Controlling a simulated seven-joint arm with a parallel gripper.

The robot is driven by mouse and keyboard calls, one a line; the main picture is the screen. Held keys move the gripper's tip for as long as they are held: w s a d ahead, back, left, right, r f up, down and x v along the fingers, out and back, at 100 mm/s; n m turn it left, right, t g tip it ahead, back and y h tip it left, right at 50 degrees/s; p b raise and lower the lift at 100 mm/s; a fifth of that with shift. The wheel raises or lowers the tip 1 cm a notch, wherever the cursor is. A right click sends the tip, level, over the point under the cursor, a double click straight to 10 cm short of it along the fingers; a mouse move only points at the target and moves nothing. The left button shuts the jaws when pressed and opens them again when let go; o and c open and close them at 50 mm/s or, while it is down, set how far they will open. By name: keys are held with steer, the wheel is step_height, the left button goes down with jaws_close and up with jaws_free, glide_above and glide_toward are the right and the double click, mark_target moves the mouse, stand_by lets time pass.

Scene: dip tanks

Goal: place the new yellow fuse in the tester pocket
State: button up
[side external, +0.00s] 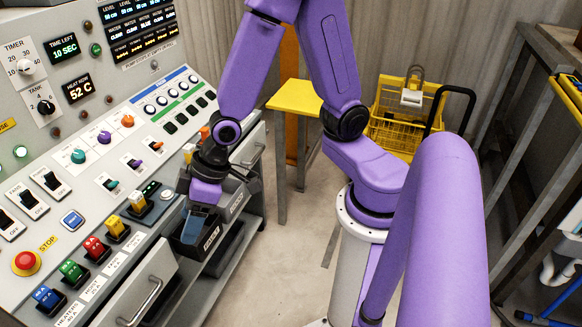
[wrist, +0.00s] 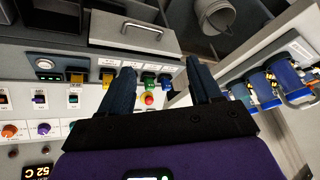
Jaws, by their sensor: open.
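A yellow fuse (side external: 137,202) stands upright at the dark tester (side external: 150,213), which has a small lit green display; it appears seated in the pocket. A second yellow fuse (side external: 117,226) stands in the panel row below it. In the wrist view one yellow fuse (wrist: 77,78) is beside the tester's display and the other yellow fuse (wrist: 108,76) is further right. My gripper (side external: 196,226) is right of the tester, over the front edge of the panel. In the wrist view my gripper (wrist: 162,78) has its fingers wide apart with nothing between them.
Red (side external: 95,247), green (side external: 73,270) and blue (side external: 46,297) fuses stand in the same row. A red stop button (side external: 26,263) is to their left. A dark open bin (side external: 207,240) lies below my gripper. A drawer handle (side external: 143,303) sticks out in front.

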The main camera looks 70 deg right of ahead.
steer(key=s+d+r+n+g+h, duration=0.1)
steer(key=s+d+r+n+h, duration=0.1)
steer(key=s+d+r, duration=0.2)
steer(key=s+d+r+n+g+h, duration=0.1)
steer(key=s+d+r+n+g, duration=0.1)
steer(key=s+d, duration=0.5)
steer(key=s+r+n, duration=0.1)
steer(key=s+r, duration=0.1)
steer(key=s, duration=0.3)
steer(key=shift+d+n+h, duration=0.3)
steer(key=shift+d+h, duration=0.05)
steer(key=shift+h, duration=0.05)
